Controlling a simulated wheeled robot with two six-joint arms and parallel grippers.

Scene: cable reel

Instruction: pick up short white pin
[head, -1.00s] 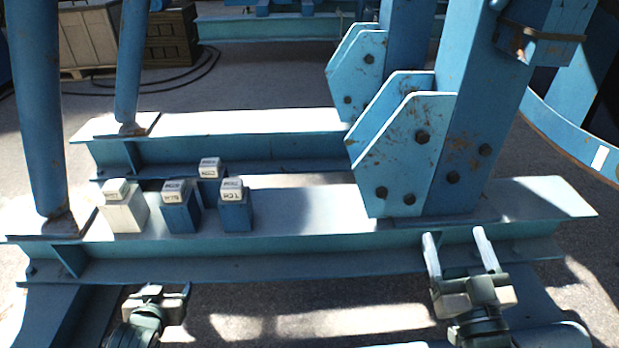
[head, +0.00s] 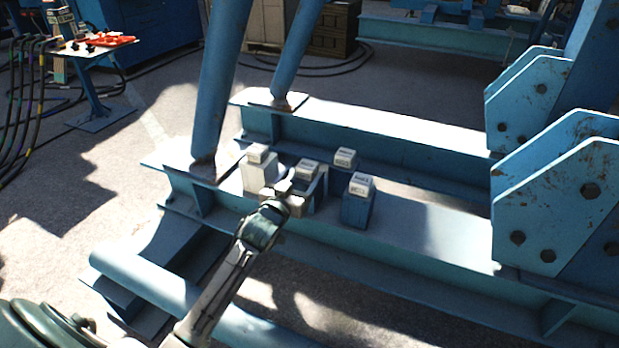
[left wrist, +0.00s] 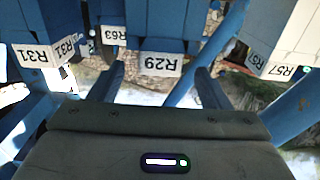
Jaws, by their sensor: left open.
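The white pin (head: 258,177), a pale block with a lighter cap, stands upright on the near blue beam at the left of the group. Blue pins with white caps stand beside it: a middle one (head: 307,170), a rear one (head: 345,158) and a right one (head: 358,205). My left gripper (head: 297,190) is open at the middle blue pin, right of the white pin. In the left wrist view its fingers (left wrist: 160,82) frame a blue block labelled R29 (left wrist: 155,62); contact is unclear. A whitish block labelled R57 (left wrist: 285,35) is at the right. My right gripper is out of view.
The near blue beam (head: 430,240) carries the pins, with slanted blue posts (head: 225,80) behind at left and bolted brackets (head: 560,190) at right. A small table (head: 90,48) with red items and hanging cables stands at upper left.

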